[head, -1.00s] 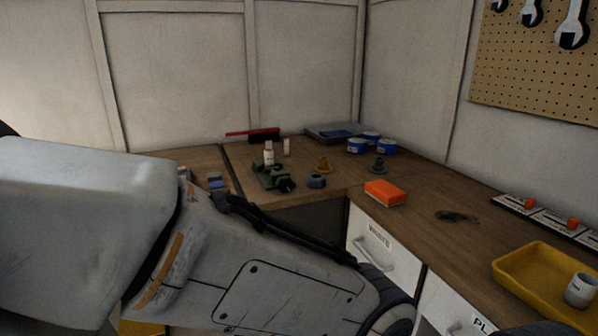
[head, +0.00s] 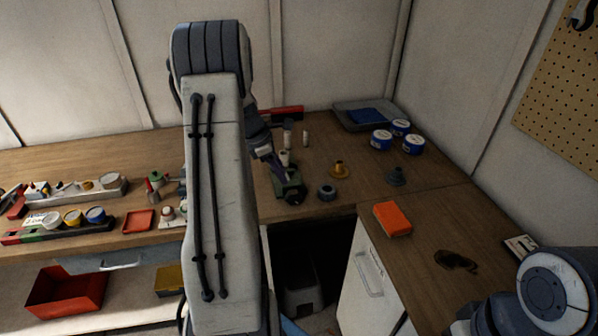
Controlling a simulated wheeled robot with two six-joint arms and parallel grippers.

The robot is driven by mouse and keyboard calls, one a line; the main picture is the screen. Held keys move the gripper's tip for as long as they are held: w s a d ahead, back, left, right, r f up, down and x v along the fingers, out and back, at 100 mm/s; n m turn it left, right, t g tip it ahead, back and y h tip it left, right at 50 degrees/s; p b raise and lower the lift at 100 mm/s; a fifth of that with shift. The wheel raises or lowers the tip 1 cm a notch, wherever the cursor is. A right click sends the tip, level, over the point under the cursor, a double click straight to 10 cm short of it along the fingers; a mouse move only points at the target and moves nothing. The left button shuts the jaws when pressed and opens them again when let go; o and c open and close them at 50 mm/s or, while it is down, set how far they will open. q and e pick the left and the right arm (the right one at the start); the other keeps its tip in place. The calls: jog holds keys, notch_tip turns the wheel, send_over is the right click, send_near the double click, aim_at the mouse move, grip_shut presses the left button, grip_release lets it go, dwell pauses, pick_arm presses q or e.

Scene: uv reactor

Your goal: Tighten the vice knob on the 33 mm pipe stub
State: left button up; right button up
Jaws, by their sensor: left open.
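The green vice (head: 290,181) stands on the wooden bench near its inner corner. Its dark knob (head: 294,198) faces the front edge. My left gripper (head: 281,170) is open and hangs down at the vice's back left side, partly hidden by my left arm. I cannot tell whether its fingers touch the vice. A small pale piece (head: 284,157) stands upright at the vice top next to the gripper; it may be the pipe stub, but it is too small to be sure. My right arm shows at the lower right, with its gripper out of view.
A grey ring (head: 326,191), a brass-coloured funnel-like part (head: 340,171) and a grey one (head: 396,176) stand right of the vice. An orange block (head: 392,219) lies on the right bench. Blue tins (head: 381,139) and a grey tray (head: 352,114) are behind. Small bottles (head: 288,134) stand behind the vice.

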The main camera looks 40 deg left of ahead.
aim_at(292, 192)
pick_arm(q)
jog(key=shift+n, duration=0.3)
jog(key=x, duration=0.3)
jog(key=p+x, duration=0.1)
jog(key=x, duration=0.2)
jog(key=a+x, duration=0.1)
jog(key=x, duration=0.3)
jog(key=shift+w+f+p, duration=0.15)
jog(key=shift+p, duration=0.15)
grip_shut()
